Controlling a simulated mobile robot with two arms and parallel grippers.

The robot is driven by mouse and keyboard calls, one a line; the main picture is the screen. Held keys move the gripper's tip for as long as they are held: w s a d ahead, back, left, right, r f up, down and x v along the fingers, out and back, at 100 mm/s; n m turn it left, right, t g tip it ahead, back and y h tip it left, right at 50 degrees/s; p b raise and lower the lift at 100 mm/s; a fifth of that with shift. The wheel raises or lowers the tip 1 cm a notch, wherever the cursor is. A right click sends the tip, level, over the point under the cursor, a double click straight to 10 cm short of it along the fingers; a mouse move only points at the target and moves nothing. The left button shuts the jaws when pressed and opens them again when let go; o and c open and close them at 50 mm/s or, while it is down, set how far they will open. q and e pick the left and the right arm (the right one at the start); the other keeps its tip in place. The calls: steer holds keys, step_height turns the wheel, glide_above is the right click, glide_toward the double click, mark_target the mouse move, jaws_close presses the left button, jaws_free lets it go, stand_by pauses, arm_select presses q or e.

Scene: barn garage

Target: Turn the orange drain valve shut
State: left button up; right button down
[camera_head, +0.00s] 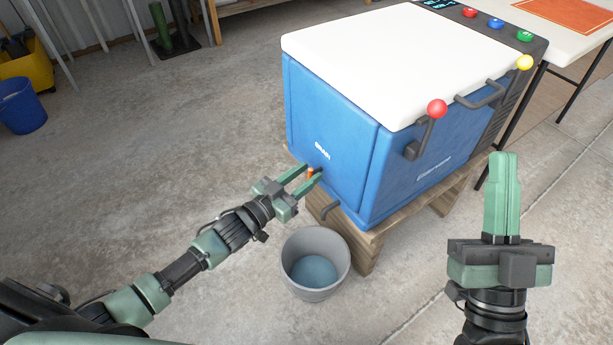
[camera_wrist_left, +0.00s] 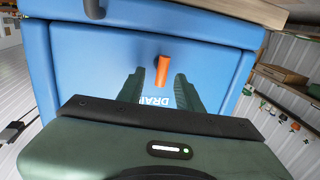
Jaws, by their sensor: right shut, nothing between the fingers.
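The orange drain valve (camera_head: 310,172) is on the end face of the blue cooler-like machine (camera_head: 335,135), below the white drain label. In the left wrist view the orange handle (camera_wrist_left: 162,70) stands nearly upright in the picture. My left gripper (camera_head: 313,174) is open at the valve. Its fingers (camera_wrist_left: 160,78) lie to either side of the handle, with gaps showing. I cannot tell how deep the handle sits between them. My right gripper (camera_head: 503,160) is shut and empty, raised in front of the machine's right side, away from the valve.
A grey bucket (camera_head: 315,258) with bluish water stands on the floor below the drain spout (camera_head: 331,209). The machine rests on a wooden pallet stand (camera_head: 372,245). A red-knobbed lever (camera_head: 436,109) juts out at the lid's front.

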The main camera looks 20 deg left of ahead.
arm_select(q)
steer(key=shift+w+d, duration=0.1)
steer(key=shift+w, duration=0.05)
jaws_close()
